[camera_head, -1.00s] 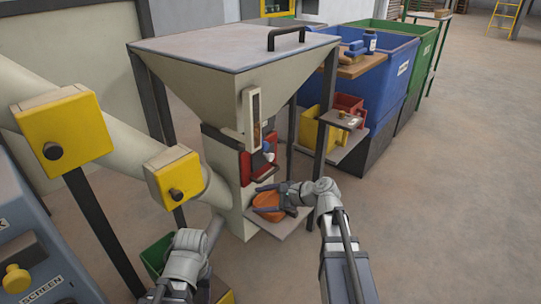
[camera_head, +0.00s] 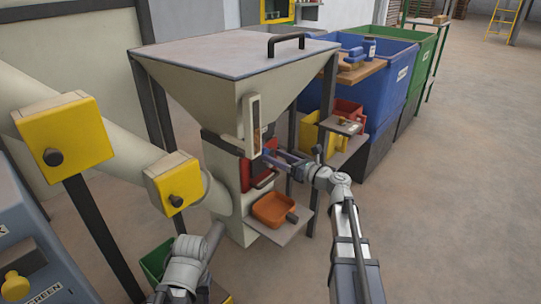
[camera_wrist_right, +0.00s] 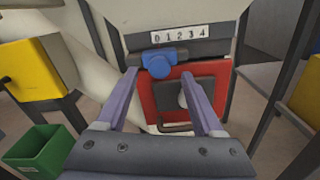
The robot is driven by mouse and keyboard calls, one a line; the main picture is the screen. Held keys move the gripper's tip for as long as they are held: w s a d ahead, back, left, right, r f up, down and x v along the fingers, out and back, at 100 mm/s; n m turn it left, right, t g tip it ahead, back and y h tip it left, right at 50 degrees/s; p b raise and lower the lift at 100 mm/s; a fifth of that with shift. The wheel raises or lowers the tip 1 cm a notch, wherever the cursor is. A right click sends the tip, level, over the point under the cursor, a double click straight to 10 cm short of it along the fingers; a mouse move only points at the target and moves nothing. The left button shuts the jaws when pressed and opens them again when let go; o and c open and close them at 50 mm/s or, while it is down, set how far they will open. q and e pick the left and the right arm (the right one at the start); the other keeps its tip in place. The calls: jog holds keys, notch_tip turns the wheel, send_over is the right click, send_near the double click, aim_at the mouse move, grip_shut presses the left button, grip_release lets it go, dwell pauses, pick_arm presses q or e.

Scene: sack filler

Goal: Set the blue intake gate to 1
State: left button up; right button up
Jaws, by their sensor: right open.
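The blue intake gate (camera_wrist_right: 158,66) is a small blue slide with a round knob, under a white scale marked 0 to 4 (camera_wrist_right: 180,34) on the hopper's neck. In the right wrist view its knob appears below the 0, but the slanted view leaves the exact setting unclear. My right gripper (camera_wrist_right: 158,74) is open and empty. Its fingertips appear on either side of the knob, with no clear contact. In the head view the right gripper (camera_head: 270,157) is at the machine's front, covering most of the gate. My left gripper's fingers are not visible.
A red panel (camera_wrist_right: 150,95) with a dark handle sits below the gate. An orange tray (camera_head: 272,210) rests on a shelf underneath. Dark frame legs (camera_head: 325,105) and a side shelf (camera_head: 341,122) stand to the right. Yellow boxes (camera_head: 68,132) stand left. Floor at right is clear.

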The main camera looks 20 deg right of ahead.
jog(key=shift+x, duration=1.35)
grip_shut()
dwell(0.5)
